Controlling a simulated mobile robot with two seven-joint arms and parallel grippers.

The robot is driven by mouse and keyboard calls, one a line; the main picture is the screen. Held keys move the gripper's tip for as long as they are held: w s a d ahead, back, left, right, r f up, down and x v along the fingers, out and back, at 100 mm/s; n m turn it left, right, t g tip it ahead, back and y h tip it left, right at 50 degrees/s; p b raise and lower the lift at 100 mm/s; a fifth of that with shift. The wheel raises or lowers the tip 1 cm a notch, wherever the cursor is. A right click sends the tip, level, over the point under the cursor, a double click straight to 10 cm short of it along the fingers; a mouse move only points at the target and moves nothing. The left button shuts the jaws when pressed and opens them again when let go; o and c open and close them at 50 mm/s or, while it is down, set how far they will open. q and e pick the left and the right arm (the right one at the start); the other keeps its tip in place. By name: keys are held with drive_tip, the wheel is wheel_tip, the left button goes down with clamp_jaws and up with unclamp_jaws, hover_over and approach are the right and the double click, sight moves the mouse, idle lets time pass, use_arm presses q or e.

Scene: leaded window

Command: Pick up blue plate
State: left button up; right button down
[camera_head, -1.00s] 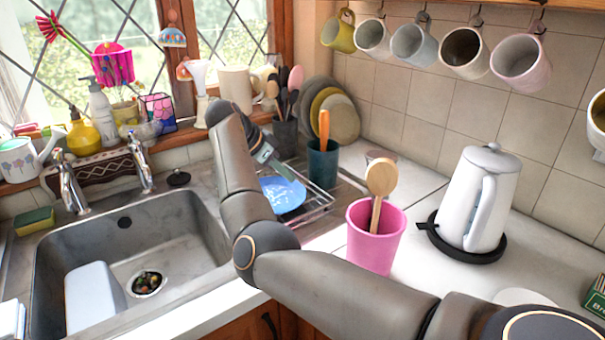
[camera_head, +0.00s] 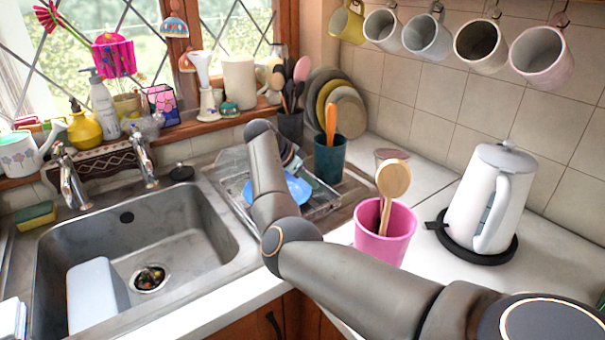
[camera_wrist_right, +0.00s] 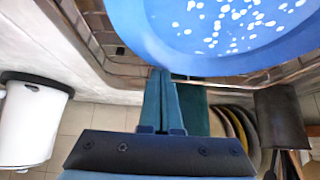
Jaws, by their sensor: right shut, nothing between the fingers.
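The blue plate (camera_head: 297,190) sits in the wire dish rack right of the sink, partly hidden by my right arm in the head view. In the right wrist view, the plate (camera_wrist_right: 225,58) fills the upper right, with white speckles inside a plain blue rim. My right gripper (camera_wrist_right: 160,72) is shut and empty. In the head view, the right gripper (camera_head: 291,160) is mostly hidden behind my arm, over the rack. My left gripper is not in view.
The wire rack (camera_head: 325,204) surrounds the plate. A dark teal utensil pot (camera_head: 328,163) stands close behind it, and a pink pot (camera_head: 384,240) with wooden spoons to its right. The sink (camera_head: 180,235) is to the left. A white kettle (camera_head: 485,200) stands farther right.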

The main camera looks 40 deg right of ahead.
sight(303, 197)
drive_tip(key=shift+d+f, duration=0.2)
drive_tip(key=a, duration=0.1)
drive_tip(key=a+p, duration=0.1)
drive_tip(key=a, duration=0.3)
drive_tip(key=shift+w, duration=0.25)
drive_tip(key=shift+a, duration=0.25)
drive_tip(key=shift+p, duration=0.35)
